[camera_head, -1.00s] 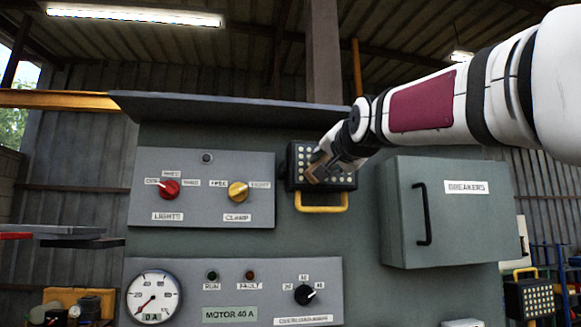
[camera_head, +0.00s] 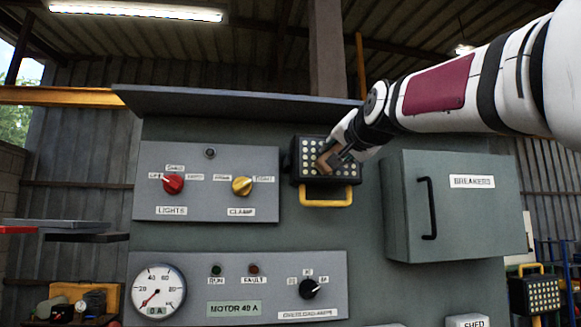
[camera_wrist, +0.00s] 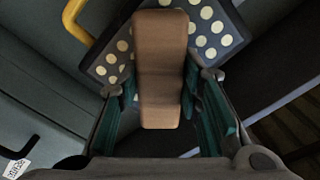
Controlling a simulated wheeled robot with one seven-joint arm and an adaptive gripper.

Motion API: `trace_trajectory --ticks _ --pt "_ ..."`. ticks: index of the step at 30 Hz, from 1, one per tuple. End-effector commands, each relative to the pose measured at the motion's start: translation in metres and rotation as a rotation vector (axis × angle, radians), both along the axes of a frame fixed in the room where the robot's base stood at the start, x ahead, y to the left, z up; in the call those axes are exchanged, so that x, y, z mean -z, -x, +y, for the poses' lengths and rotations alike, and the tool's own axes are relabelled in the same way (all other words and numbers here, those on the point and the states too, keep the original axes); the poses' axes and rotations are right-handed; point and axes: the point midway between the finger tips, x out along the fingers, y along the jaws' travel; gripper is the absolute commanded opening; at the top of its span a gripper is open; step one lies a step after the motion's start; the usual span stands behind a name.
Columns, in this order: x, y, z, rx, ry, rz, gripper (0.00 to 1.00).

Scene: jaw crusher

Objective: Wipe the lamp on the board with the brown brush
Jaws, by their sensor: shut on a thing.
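The lamp (camera_head: 311,173) is a black block with rows of pale round lights and a yellow handle below, mounted on the grey-green board (camera_head: 350,250). My gripper (camera_head: 345,152) is in front of the lamp's right part. It is shut on the brown brush (camera_head: 327,161), whose end lies over the lamp's face. In the wrist view the brush (camera_wrist: 160,70) sits between both fingers, with the lamp (camera_wrist: 215,30) behind it. The brush hides some of the lights. I cannot tell whether the brush touches the lamp.
Left of the lamp is a panel with a red knob (camera_head: 173,183) and a yellow knob (camera_head: 242,186). A breaker box (camera_head: 460,225) with a black handle juts out on the right. A gauge (camera_head: 156,291) is lower left. A second lamp (camera_head: 535,294) stands lower right.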

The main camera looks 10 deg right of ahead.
Motion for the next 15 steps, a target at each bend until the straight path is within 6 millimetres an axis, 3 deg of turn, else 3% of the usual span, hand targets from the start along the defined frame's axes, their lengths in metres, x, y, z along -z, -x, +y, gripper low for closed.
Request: trace_trajectory --ticks 15 --pt "0.000 0.000 -0.019 0.001 0.000 -0.003 0.07"
